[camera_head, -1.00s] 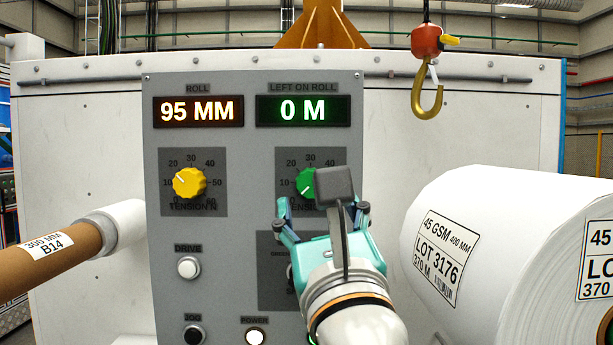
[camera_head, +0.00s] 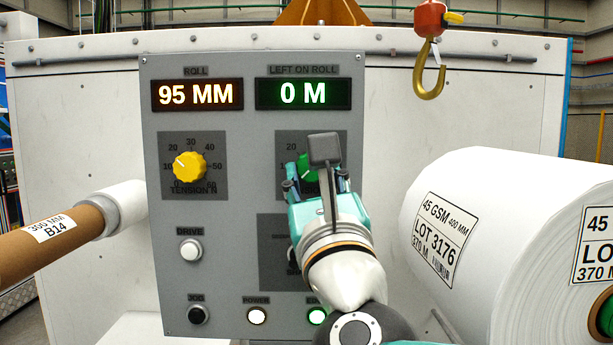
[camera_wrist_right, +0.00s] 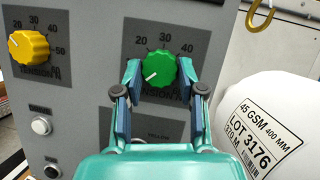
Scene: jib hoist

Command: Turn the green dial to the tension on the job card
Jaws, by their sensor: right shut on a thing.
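The green dial (camera_head: 306,169) is on the right side of the grey control panel, mostly hidden behind my gripper in the head view. It shows clearly in the wrist view (camera_wrist_right: 159,66), with its white pointer line aimed to the lower left. The marks 20, 30 and 40 are readable above it; lower marks are covered by the fingers. My right gripper (camera_wrist_right: 160,72) is shut on the green dial, one finger on each side. It also shows in the head view (camera_head: 317,174). No job card is visible. My left gripper is out of view.
A yellow dial (camera_head: 190,166) sits left of the green one. Displays above read 95 MM (camera_head: 197,95) and 0 M (camera_head: 303,94). A white roll (camera_head: 470,215) stands right, a brown core (camera_head: 50,240) left. A hook (camera_head: 429,80) hangs at upper right.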

